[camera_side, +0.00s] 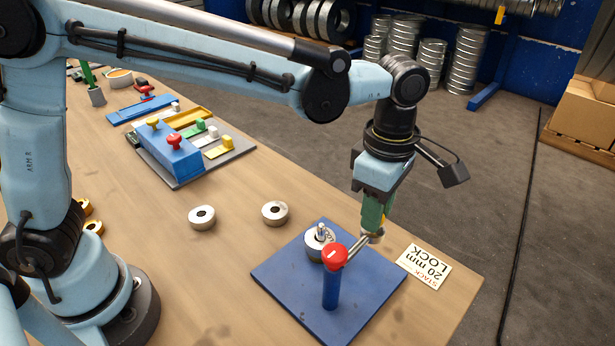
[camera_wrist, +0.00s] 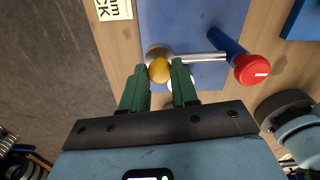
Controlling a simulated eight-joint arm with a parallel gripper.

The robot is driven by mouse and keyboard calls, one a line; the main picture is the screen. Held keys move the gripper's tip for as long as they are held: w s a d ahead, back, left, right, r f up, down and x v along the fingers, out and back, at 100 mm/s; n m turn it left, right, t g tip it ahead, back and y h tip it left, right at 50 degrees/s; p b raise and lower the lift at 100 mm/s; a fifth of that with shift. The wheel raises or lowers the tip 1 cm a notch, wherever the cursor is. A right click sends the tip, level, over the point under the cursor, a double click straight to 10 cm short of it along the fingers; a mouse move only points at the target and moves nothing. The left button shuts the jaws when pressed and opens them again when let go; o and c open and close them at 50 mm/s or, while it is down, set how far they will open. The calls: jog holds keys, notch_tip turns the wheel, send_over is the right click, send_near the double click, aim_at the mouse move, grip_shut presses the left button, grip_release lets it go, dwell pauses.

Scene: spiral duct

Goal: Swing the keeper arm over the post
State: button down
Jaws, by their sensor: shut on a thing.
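A blue base plate (camera_side: 290,278) carries a blue column (camera_side: 331,290) with a red cap (camera_side: 335,255). The silver keeper arm (camera_side: 358,247) reaches from the cap toward the upper right, to my gripper. The metal post (camera_side: 321,231) stands upright behind the column with a pale ring (camera_side: 318,245) around its foot. The keeper arm lies to the right of the post, apart from it. My gripper (camera_side: 374,232) points down and is shut on the keeper arm's free end. In the wrist view, a yellow knob (camera_wrist: 159,70) shows between the green fingers; the post is mostly hidden there.
Two loose pale rings (camera_side: 202,217) (camera_side: 274,213) lie on the table left of the plate. A "20 mm STACK LOCK" card (camera_side: 424,266) lies to the right, near the table edge. A grey tray with coloured blocks (camera_side: 213,160) stands farther back.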

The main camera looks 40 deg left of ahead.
jog(key=shift+s+a+n, duration=0.55)
jog(key=shift+a+n, duration=0.65)
jog(key=shift+n, duration=0.35)
jog(key=shift+s+a+n, duration=0.55)
jog(key=shift+a+n, duration=0.6)
jog(key=shift+n, duration=0.35)
jog(key=shift+s+a+n, duration=0.55)
jog(key=shift+a+n, duration=0.65)
jog(key=shift+n, duration=0.35)
jog(key=c, duration=0.8)
grip_release()
jog(key=shift+c, duration=0.2)
jog(key=shift+r, duration=0.15)
notch_tip(320, 180, up, 12)
